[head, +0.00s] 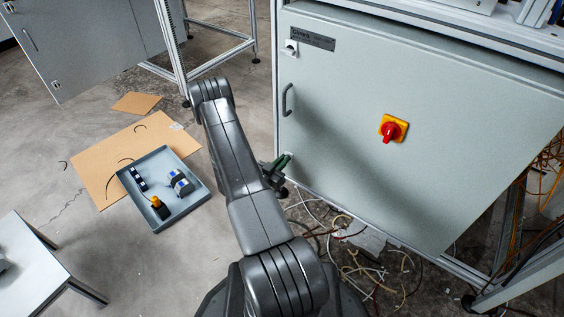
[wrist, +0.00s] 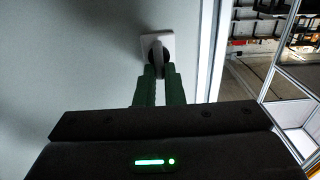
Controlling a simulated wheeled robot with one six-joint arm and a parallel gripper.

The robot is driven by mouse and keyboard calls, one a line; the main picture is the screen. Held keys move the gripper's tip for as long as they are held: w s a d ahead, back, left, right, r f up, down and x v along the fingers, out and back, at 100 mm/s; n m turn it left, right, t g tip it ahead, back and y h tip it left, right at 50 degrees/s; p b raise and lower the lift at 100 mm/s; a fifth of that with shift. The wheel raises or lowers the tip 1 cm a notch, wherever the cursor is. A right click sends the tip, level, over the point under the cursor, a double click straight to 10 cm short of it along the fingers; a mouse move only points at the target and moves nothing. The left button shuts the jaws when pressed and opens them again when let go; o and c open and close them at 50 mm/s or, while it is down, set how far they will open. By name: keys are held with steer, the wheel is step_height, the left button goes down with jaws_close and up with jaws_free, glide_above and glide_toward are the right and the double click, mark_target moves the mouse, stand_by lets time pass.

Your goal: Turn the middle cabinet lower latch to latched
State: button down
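The middle cabinet (head: 400,80) has a large grey-green door. Its lower latch (head: 289,155) is a small light plate at the door's lower left, partly hidden by my gripper. In the wrist view the latch (wrist: 157,42) shows a pale square plate with a grey tab pointing down the picture between my fingers. My gripper (head: 281,163) has green fingers reaching the latch. In the wrist view the gripper (wrist: 160,78) has its fingers close together, one on each side of the tab, and looks shut on it.
The upper latch (head: 290,47), a dark door handle (head: 288,99) and a red-yellow switch (head: 393,129) are on the same door. Loose cables (head: 375,270) lie on the floor below. A grey tray (head: 190,208) rests on cardboard (head: 95,160) at left.

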steer(key=shift+n, duration=0.3)
steer(key=n+b, duration=0.1)
steer(key=n, duration=0.4)
steer(key=f+n+b, duration=0.1)
steer(key=n, duration=0.5)
steer(key=a+n+b, duration=0.1)
steer(key=n, duration=0.5)
steer(key=shift+w+f, duration=0.15)
steer(key=shift+w, duration=0.2)
steer(key=shift+n, duration=0.3)
steer(key=c, duration=1.5)
jaws_free()
